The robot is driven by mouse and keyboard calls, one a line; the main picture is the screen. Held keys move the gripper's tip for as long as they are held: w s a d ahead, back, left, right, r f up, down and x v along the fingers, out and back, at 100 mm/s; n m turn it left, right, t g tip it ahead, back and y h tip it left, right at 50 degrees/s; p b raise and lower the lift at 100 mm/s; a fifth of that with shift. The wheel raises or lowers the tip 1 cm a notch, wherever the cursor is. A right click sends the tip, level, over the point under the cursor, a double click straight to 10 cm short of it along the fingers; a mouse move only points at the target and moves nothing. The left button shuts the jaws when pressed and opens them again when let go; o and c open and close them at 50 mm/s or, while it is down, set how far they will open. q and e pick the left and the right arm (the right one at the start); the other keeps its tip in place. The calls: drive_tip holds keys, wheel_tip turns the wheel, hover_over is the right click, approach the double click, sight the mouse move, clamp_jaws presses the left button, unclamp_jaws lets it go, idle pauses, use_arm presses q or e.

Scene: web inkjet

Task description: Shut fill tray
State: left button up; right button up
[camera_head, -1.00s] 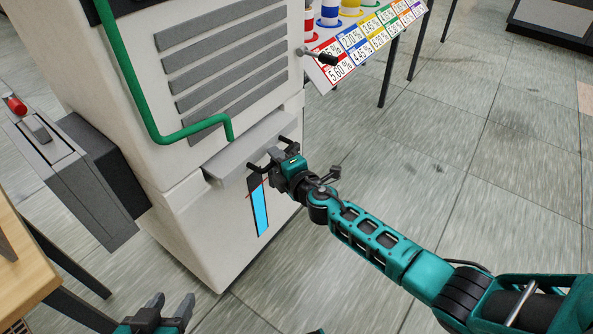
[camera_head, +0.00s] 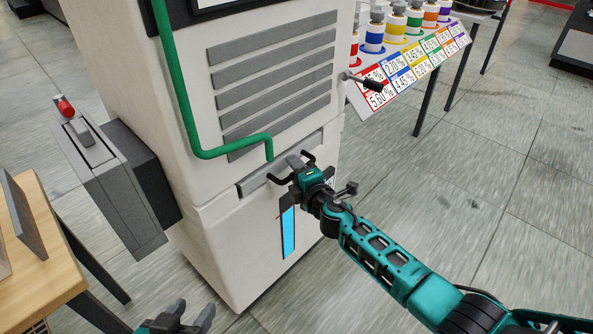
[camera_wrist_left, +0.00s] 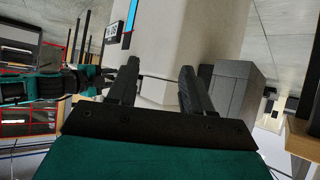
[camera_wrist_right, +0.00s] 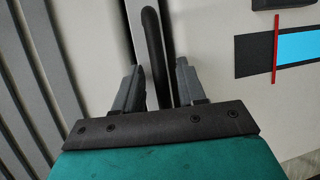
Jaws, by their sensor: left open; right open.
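The fill tray (camera_head: 255,181) is a grey panel low on the front of the white machine (camera_head: 230,240), below the vents. It appears nearly flush with the machine's face; its right part is hidden by my right gripper. Its dark handle (camera_head: 279,179) shows on both sides of my right gripper (camera_head: 294,166). In the right wrist view the dark handle bar (camera_wrist_right: 153,45) runs between the two open fingers of my right gripper (camera_wrist_right: 156,80). My left gripper (camera_head: 190,314) is open and empty at the bottom of the head view, away from the tray.
A green pipe (camera_head: 180,95) runs down the machine's front and ends just above the tray. A blue level gauge (camera_head: 288,232) is below the tray. A grey box (camera_head: 115,180) projects on the left beside a wooden table (camera_head: 45,265). Coloured bottles (camera_head: 397,22) stand behind right.

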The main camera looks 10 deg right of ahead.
use_arm(q)
drive_tip(key=r+p, duration=0.1)
drive_tip(key=p, duration=0.1)
drive_tip(key=a+r+p, duration=0.1)
drive_tip(key=p, duration=0.1)
drive_tip(key=shift+s+a, duration=0.1)
drive_tip(key=shift+s, duration=0.25)
use_arm(e)
drive_tip(key=v, duration=1.3)
use_arm(q)
drive_tip(key=shift+r, duration=0.1)
use_arm(e)
drive_tip(key=s+d+f+m+g+h, duration=0.1)
drive_tip(key=s+f+m+g, duration=0.1)
drive_tip(key=s+m, duration=0.7)
drive_tip(key=s+d+f+m+g, duration=0.1)
drive_tip(key=s+m+g, duration=0.1)
drive_tip(key=s+m, duration=0.75)
use_arm(q)
drive_tip(key=s+a+r+y+p, duration=0.1)
drive_tip(key=a+r+p, duration=0.2)
drive_tip(key=r+p, duration=0.8)
drive_tip(key=p, duration=0.4)
drive_tip(key=shift+s, duration=0.15)
use_arm(e)
drive_tip(key=s+d+r+h, duration=0.1)
drive_tip(key=d+r, duration=0.2)
drive_tip(key=r, duration=0.7)
drive_tip(key=shift+r+m+g, duration=0.3)
drive_tip(key=shift+r+m, duration=0.05)
